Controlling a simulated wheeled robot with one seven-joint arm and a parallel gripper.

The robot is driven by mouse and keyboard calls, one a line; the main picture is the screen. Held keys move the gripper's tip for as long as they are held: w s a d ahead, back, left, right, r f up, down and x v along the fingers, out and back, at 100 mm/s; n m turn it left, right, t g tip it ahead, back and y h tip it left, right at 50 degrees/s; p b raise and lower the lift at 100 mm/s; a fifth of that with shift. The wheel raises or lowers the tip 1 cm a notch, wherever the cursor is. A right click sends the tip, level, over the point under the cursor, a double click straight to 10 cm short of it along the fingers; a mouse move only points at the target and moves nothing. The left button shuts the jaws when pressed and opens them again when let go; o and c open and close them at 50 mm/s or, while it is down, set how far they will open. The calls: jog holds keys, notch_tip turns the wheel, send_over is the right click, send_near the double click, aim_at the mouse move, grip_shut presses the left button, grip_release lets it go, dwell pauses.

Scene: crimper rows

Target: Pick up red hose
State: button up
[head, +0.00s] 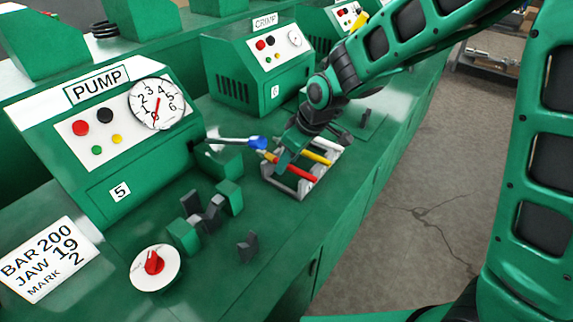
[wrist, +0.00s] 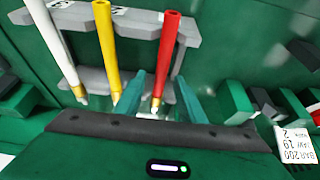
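The red hose (head: 300,173) lies in a grey rack (head: 299,193) on the green bench, beside a yellow hose (head: 317,158) and a white hose (head: 328,144). My gripper (head: 284,158) is low over the rack, at the left end of the hoses. In the wrist view, the red hose (wrist: 168,50) runs between the two teal fingers of my gripper (wrist: 163,90), with gaps showing on both sides. The gripper is open. I cannot tell how deep the fingers reach around the hose. The yellow hose (wrist: 106,45) is just left of the left finger.
A blue-tipped piece (head: 257,142) sticks out from the pump box (head: 110,130) close to the rack. Green and grey blocks (head: 230,196), a red knob (head: 154,262) and a sign (head: 45,260) are nearer. The bench front edge is right of the rack.

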jog(key=shift+f, duration=0.2)
dwell(0.3)
grip_shut()
